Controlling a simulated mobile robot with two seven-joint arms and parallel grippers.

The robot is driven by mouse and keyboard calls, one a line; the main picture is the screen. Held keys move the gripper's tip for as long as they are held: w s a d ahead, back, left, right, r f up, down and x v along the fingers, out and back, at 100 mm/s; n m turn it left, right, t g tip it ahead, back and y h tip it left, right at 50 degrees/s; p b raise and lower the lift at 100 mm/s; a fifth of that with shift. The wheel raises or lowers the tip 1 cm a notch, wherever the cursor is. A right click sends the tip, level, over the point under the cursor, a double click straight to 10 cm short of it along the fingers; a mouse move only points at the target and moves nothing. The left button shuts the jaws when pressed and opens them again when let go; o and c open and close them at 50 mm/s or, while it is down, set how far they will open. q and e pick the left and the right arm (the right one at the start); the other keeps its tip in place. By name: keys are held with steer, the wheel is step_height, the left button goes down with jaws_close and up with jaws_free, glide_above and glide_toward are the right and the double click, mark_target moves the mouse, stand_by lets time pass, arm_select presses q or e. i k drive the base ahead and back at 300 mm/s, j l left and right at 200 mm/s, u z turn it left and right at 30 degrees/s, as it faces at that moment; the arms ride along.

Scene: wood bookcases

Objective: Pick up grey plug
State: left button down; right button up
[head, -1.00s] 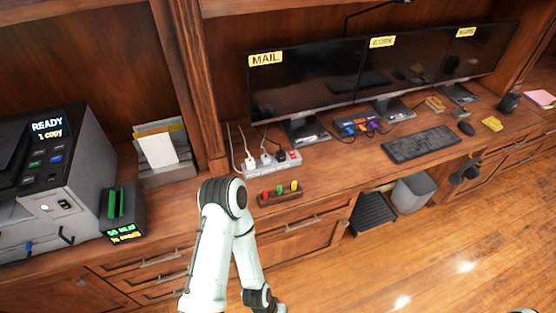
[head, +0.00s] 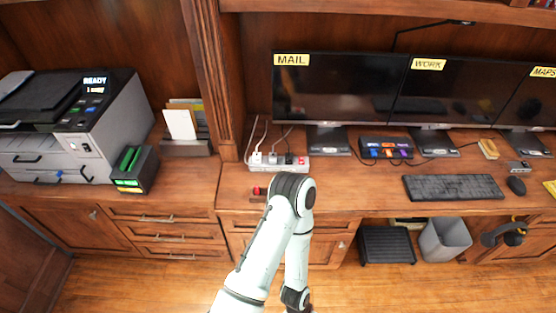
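A power strip (head: 281,168) lies on the desk, left of the first monitor, with a row of plugs in it. The grey plug (head: 273,158) seems to be the middle one, between a white plug (head: 257,158) and a black plug (head: 289,158). It is small in the head view, so its shade is hard to tell. My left arm comes up from the bottom, its elbow in front of the strip and its forearm bent down to the bottom edge. My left gripper is outside the picture. My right gripper is not in view.
A small holder with a red piece (head: 259,190) is partly hidden behind my elbow. Three monitors, a blue hub (head: 386,148) and a keyboard (head: 453,187) stand to the right. A printer (head: 90,140) stands left. Below are a bin (head: 444,240) and a black footrest (head: 386,245).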

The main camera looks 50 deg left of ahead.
mark_target(273, 158)
steer(key=l+u, duration=0.1)
steer(key=u, duration=0.35)
steer(key=i+l+u, duration=0.1)
steer(key=u, duration=0.35)
steer(key=l+u, duration=0.2)
steer(key=u, duration=0.25)
